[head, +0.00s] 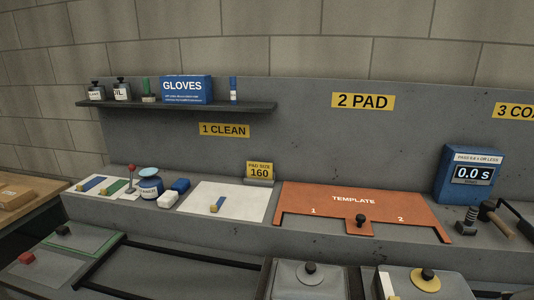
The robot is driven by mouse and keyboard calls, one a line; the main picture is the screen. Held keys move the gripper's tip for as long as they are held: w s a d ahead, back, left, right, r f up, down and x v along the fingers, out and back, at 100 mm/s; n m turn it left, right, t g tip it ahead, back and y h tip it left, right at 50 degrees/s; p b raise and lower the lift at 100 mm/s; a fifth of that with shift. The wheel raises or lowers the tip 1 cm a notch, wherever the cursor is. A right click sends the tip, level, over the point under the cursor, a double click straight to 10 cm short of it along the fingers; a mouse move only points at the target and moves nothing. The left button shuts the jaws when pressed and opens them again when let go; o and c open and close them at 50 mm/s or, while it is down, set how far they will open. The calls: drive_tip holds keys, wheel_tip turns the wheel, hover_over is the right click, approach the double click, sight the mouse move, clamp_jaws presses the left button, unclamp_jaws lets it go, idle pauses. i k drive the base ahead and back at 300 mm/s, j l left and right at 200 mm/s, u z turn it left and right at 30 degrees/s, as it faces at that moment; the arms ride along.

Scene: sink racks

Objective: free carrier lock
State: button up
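My gripper is not in view. No part is labelled as a carrier or a lock, and I cannot tell which one is the carrier lock. At the bottom, a grey box with a black knob (310,272) stands left of another grey box with a black knob on a yellow disc (427,278). Both are cut off by the lower edge. Black rails (190,252) run across the lower level at the left. A red knob (26,258) sits on a grey plate at the far left, near a black knob (63,231) on a green-edged plate.
A wall shelf (190,106) carries a GLOVES box and bottles.

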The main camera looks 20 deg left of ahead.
sight(132, 168)
drive_tip(key=u, duration=1.65)
drive_tip(key=i+j, duration=0.3)
drive_tip(key=j, duration=0.15)
drive_tip(key=i+j+z, duration=0.1)
drive_tip(key=i+j, duration=0.15)
drive_tip(key=j, duration=0.15)
drive_tip(key=i+j, duration=0.3)
drive_tip(key=j, duration=0.15)
drive_tip(key=i+j+z, duration=0.1)
drive_tip(key=i+j, duration=0.15)
drive_tip(key=j, duration=0.2)
drive_tip(key=i+j, duration=0.25)
drive_tip(key=j, duration=0.25)
drive_tip(key=i+j, duration=0.3)
drive_tip(key=j, duration=0.15)
drive_tip(key=i+j+z, duration=0.1)
drive_tip(key=i+j, duration=0.15)
drive_tip(key=j, duration=0.25)
drive_tip(key=i+j, duration=0.2)
drive_tip(key=j, duration=0.3)
drive_tip(key=i+l+z, duration=0.05)
